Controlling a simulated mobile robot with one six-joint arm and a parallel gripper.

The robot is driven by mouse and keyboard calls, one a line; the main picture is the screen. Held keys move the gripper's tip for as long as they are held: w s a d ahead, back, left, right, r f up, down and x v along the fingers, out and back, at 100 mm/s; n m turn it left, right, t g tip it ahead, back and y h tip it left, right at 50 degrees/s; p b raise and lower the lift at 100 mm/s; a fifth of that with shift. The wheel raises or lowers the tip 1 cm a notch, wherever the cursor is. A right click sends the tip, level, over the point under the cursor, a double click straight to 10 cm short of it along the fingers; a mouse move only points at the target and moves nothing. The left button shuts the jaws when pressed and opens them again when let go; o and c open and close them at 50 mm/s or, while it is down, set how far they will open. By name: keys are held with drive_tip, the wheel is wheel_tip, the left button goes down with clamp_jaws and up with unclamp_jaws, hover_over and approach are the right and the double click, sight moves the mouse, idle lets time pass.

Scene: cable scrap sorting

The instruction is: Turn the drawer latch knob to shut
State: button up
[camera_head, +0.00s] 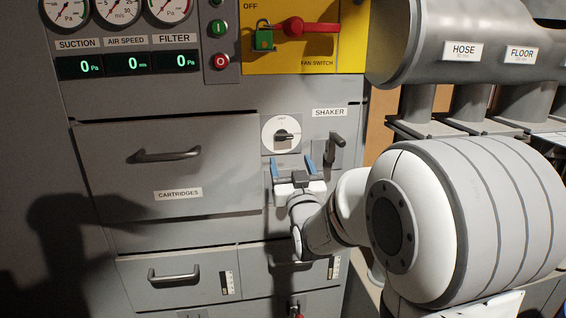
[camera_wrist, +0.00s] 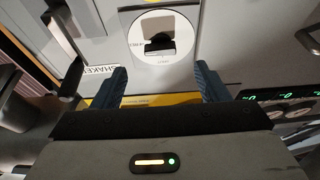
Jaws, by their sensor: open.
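The latch knob (camera_head: 284,135) is a small black grip on a round white dial, on the grey panel just right of the cartridge drawer (camera_head: 215,165). Its grip looks roughly level in the head view. The dial has small lettering that I cannot read surely. My gripper (camera_head: 291,164) is open and empty just below the dial, its blue fingers spread and pointing up towards it. In the wrist view the knob (camera_wrist: 160,44) shows inverted, ahead of and between my open fingers (camera_wrist: 160,75), not touching them.
The shaker lever (camera_head: 336,145) sticks out close to the right of the dial. A yellow fan switch panel (camera_head: 345,45) with a red handle (camera_head: 308,27) and green padlock (camera_head: 263,37) is above. Drawer handles (camera_head: 174,275) project below. Grey pipes (camera_head: 470,45) stand at the right.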

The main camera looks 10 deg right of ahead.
sight(285, 139)
drive_tip(key=shift+t, duration=0.3)
drive_tip(key=x, duration=0.7)
drive_tip(key=shift+w+r, duration=0.2)
drive_tip(key=shift+w, duration=0.15)
